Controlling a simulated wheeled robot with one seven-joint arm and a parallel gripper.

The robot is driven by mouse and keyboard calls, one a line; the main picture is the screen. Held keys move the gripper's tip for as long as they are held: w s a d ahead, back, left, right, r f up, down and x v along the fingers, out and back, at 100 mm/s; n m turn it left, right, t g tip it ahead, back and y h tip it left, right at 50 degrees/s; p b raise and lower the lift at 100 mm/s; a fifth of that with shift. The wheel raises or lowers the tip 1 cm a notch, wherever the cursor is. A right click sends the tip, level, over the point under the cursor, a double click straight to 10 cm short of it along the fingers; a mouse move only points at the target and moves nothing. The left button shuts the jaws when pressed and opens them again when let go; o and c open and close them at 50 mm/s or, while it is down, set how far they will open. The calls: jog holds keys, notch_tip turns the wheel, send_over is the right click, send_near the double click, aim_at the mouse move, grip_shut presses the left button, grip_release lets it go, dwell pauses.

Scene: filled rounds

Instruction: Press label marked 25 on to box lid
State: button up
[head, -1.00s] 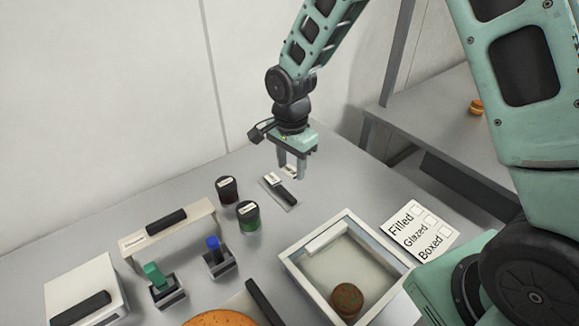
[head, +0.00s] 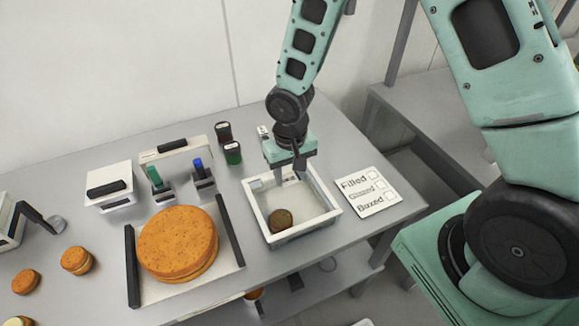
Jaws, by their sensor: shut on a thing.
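My gripper (head: 288,178) points down over the back part of an open white box (head: 331,212), shut on a small pale label (head: 291,179). Its print is too small to read. The box holds a dark brown round (head: 281,219) near its front left, and a pale strip lies along its inner back left side. I cannot tell whether the label touches the box. I cannot tell for certain which part is the box lid; a white block with a black handle (head: 108,187) stands at the left.
A card with Filled, Glazed and Boxed (head: 368,191) lies right of the box. Left are a large orange round (head: 177,243) on a tray, green (head: 154,176) and blue (head: 198,164) handled tools, and a white stand (head: 150,156).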

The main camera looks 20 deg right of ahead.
aim_at(290, 196)
jog(key=shift+f+b, duration=2.15)
jog(key=shift+f, duration=0.7)
jog(key=shift+f+b, duration=0.45)
jog(key=shift+b, duration=0.05)
jog(key=o, duration=1.2)
jog(key=shift+r+p, duration=2.7)
jog(key=shift+r, duration=0.8)
